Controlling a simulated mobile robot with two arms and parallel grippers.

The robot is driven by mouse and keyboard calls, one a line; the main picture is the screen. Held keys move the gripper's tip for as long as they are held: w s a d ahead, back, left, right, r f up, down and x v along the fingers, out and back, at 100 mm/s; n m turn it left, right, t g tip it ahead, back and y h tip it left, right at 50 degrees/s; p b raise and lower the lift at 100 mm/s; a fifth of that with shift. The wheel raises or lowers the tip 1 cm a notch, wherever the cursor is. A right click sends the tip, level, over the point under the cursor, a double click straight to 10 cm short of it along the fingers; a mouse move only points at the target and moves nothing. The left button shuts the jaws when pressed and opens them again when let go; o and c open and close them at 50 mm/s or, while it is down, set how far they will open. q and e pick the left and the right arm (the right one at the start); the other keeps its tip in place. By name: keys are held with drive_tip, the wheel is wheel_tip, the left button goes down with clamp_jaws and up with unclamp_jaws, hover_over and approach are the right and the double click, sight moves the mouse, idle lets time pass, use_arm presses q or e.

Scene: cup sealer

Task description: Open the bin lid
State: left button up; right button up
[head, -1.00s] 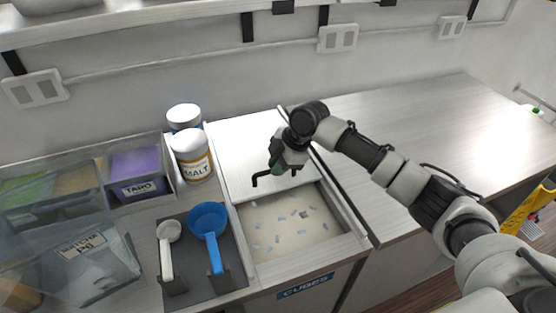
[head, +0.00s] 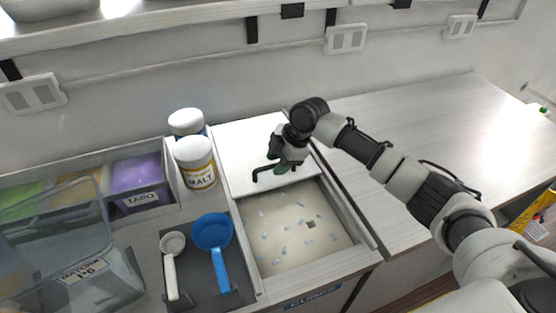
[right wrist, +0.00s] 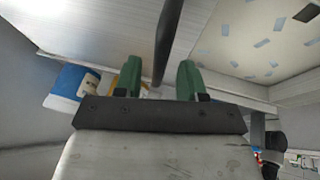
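The white bin lid (head: 240,150) lies over the back part of the bin (head: 365,240) in the counter. The front part is uncovered, showing a pale interior with scattered cubes. My right gripper (head: 277,168) is at this handle. In the right wrist view its two green fingers (right wrist: 159,78) are apart, with the dark handle bar (right wrist: 167,40) between them. I cannot tell whether they touch the bar. My left gripper is not in view.
White-capped jars (head: 196,165), one labelled MALT, stand left of the lid. The right counter (head: 420,120) is clear.

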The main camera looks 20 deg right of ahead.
drive_tip(key=shift+r, duration=0.1)
drive_tip(key=shift+d+r, duration=0.15)
drive_tip(key=shift+r, duration=0.15)
drive_tip(key=b+v, duration=0.2)
drive_tip(key=v, duration=0.8)
